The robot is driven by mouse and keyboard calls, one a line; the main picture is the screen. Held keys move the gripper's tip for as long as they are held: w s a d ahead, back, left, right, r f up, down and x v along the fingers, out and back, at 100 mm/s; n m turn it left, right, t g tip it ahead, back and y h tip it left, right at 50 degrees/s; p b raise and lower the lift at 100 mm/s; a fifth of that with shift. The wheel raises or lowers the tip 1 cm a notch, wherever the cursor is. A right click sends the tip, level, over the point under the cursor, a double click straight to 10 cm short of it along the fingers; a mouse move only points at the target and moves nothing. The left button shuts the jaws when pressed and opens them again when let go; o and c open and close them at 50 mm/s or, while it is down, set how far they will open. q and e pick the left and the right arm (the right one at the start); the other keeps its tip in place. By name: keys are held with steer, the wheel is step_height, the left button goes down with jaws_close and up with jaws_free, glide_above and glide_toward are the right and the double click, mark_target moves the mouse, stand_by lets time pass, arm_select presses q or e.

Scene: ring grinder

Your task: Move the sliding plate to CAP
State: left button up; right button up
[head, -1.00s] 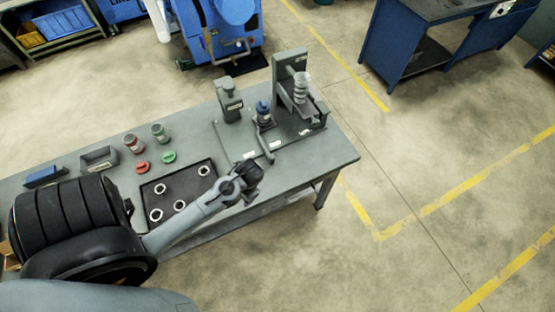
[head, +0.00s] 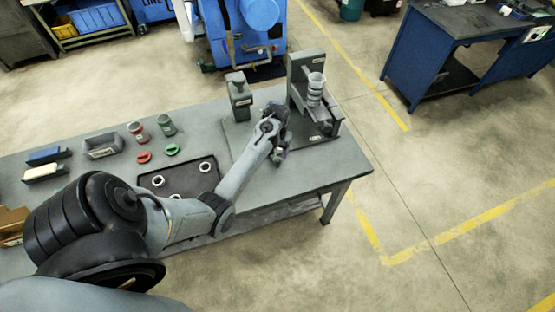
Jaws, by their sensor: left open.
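The grinder fixture stands at the right end of the table: a base plate (head: 318,138), a tall grey upright (head: 297,70) and a stack of pale rings (head: 316,88) in front of it. A rail-like part (head: 325,116) lies below the stack; I cannot tell whether this is the sliding plate. Small labels on the fixture are too small to read. My left gripper (head: 279,155) is open, over the front of the base plate. My left wrist hides the blue-topped part and its lever. Contact cannot be made out. My right gripper is out of view.
A grey post-like device (head: 239,96) stands left of the fixture. A black tray (head: 180,180) with pale rings lies partly behind my forearm. Red (head: 143,157) and green (head: 172,149) pieces and two jars stand behind it. The table's right front corner is clear.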

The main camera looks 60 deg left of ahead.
mark_target(278, 158)
arm_select(q)
steer(key=shift+f, duration=3.4)
jaws_close()
